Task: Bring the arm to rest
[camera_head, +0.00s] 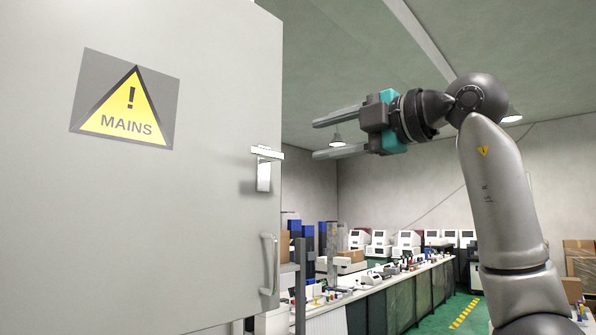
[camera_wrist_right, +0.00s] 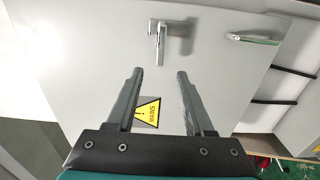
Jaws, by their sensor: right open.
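My right arm rises at the right of the head view, and its gripper (camera_head: 325,136) points left, level with the upper part of a grey cabinet door. The gripper is open and empty, its two fingers apart. In the right wrist view the open fingers (camera_wrist_right: 158,73) point toward the grey door face, with a gap between them. A metal latch handle (camera_head: 264,168) on the door's right edge is below and left of the fingers; it also shows beyond the fingertips in the wrist view (camera_wrist_right: 160,42). My left gripper is not in view.
The grey door (camera_head: 190,230) with a yellow MAINS sign (camera_head: 126,100) fills the left side. A curved pull handle (camera_head: 270,264) sits lower on its edge. Behind, a long workbench (camera_head: 400,282) carries several white machines and boxes. Open air surrounds the right arm.

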